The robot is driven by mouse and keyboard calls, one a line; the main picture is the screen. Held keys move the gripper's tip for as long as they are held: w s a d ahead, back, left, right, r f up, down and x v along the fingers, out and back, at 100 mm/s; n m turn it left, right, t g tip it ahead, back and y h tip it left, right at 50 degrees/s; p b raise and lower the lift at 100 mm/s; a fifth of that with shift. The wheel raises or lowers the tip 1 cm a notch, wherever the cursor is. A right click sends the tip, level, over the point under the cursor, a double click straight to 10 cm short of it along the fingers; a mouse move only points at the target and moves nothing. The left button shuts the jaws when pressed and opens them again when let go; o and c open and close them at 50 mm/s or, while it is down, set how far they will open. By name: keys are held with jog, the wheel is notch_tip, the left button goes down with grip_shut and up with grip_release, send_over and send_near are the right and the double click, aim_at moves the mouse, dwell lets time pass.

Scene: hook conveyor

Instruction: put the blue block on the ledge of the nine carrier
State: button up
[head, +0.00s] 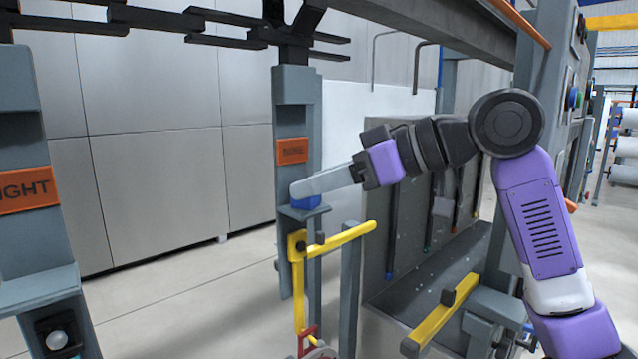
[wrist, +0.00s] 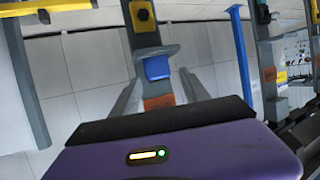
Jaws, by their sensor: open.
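The nine carrier (head: 297,95) hangs in the middle of the head view, a grey upright plate with an orange NINE sign. The blue block (head: 305,203) sits on its small grey ledge (head: 302,214) below the sign. In the wrist view, which looks upside down, the block (wrist: 157,68) rests against the ledge (wrist: 156,50). My gripper (head: 296,190) reaches in from the right at the block. Its two fingers are spread in the wrist view (wrist: 158,82), one on each side of the block with gaps between. The fingers hide part of the block in the head view.
Another carrier (head: 20,120), its sign partly cut to "IGHT", hangs at the left with an empty ledge (head: 40,284). A yellow bar frame (head: 340,240) stands just below and right of the nine carrier. A dark overhead chain (head: 225,40) runs above. A grey machine (head: 430,260) stands right.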

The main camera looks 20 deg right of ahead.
jog(key=b+v, duration=0.2)
jog(key=v, duration=0.9)
jog(key=shift+s+d, duration=0.2)
jog(key=shift+s, duration=0.1)
jog(key=shift+r, duration=0.1)
